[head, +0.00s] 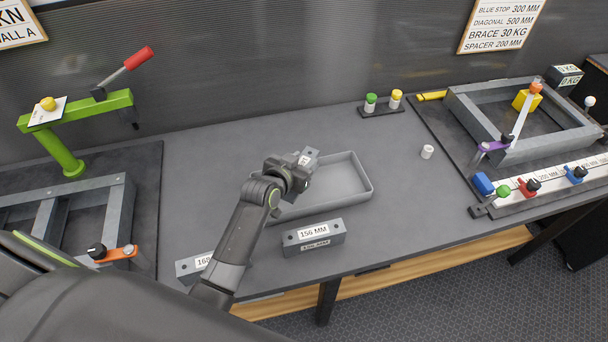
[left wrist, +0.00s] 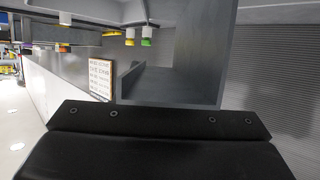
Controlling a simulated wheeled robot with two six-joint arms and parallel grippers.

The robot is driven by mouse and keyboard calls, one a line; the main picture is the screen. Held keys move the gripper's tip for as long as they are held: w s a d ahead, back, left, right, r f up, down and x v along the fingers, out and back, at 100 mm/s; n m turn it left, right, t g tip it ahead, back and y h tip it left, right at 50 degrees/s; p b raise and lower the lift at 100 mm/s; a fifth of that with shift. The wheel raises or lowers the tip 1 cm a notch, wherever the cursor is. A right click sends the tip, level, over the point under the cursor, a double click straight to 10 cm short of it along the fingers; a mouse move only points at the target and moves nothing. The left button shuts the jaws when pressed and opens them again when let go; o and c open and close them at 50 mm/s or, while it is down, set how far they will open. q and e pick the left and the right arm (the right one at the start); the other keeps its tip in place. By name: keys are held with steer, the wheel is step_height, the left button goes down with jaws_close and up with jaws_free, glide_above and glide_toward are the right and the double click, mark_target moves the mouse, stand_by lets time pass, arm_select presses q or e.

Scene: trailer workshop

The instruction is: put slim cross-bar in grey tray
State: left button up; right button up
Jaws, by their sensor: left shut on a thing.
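The grey tray (head: 362,192) stands in the middle of the bench and looks empty where I can see into it. My left gripper (head: 298,170) is above the tray's left part, shut on the slim cross-bar (head: 309,154). The bar is grey metal with a pale label too small to read. In the left wrist view the bar (left wrist: 205,60) fills the upper middle, close to the camera. My arm and gripper hide the tray's left end. My right gripper is not in view.
A grey bar marked 156 MM (head: 313,239) lies in front of the tray, and another marked 168 (head: 190,268) lies left of it. A green clamp (head: 75,125) stands left. A grey frame (head: 465,115) sits right. A small white cap (head: 427,152) lies on clear bench.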

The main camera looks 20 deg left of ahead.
arm_select(q)
step_height(320, 180, down, 5)
steer(key=shift+r, duration=0.2)
steer(key=shift+f, duration=0.3)
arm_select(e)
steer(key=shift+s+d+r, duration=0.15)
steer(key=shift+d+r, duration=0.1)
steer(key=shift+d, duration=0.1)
arm_select(q)
steer(key=shift+f, duration=0.1)
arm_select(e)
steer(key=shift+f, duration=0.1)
arm_select(q)
steer(key=o, duration=1)
steer(key=shift+o, duration=0.2)
steer(key=shift+s, duration=0.25)
steer(key=b+v, duration=0.1)
steer(key=v, duration=1)
steer(key=shift+s+r+b, duration=0.25)
steer(key=shift+b, duration=0.05)
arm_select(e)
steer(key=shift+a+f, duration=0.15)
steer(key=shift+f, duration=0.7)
